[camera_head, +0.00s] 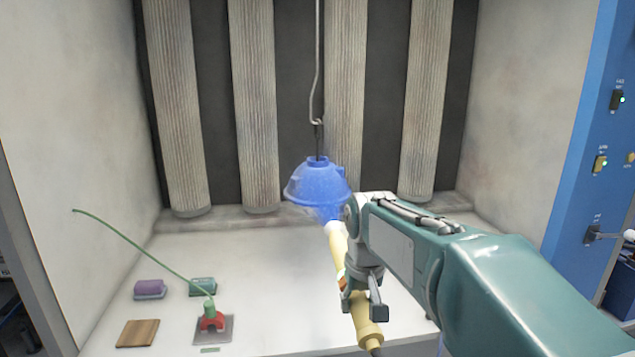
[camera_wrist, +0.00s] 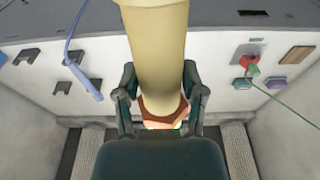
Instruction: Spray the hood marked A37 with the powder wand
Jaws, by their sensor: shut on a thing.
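A blue dome-shaped hood (camera_head: 318,187) hangs from a wire hook in the middle of the booth. No A37 mark can be read on it. My gripper (camera_head: 364,300) is shut on the cream powder wand (camera_head: 338,250), which also fills the middle of the wrist view (camera_wrist: 157,45). The wand slants up toward the hood's underside, and its front end is partly hidden. A faint blue haze shows around the hood and below its rim. In the wrist view my gripper (camera_wrist: 160,92) has a finger on each side of the wand.
On the left of the white floor are a red holder (camera_head: 212,320) with a green hose, a purple block (camera_head: 150,287), a green block (camera_head: 202,286) and a wooden block (camera_head: 138,333). A blue wand-like tool (camera_wrist: 83,80) shows in the wrist view. Pleated columns (camera_head: 256,110) stand behind.

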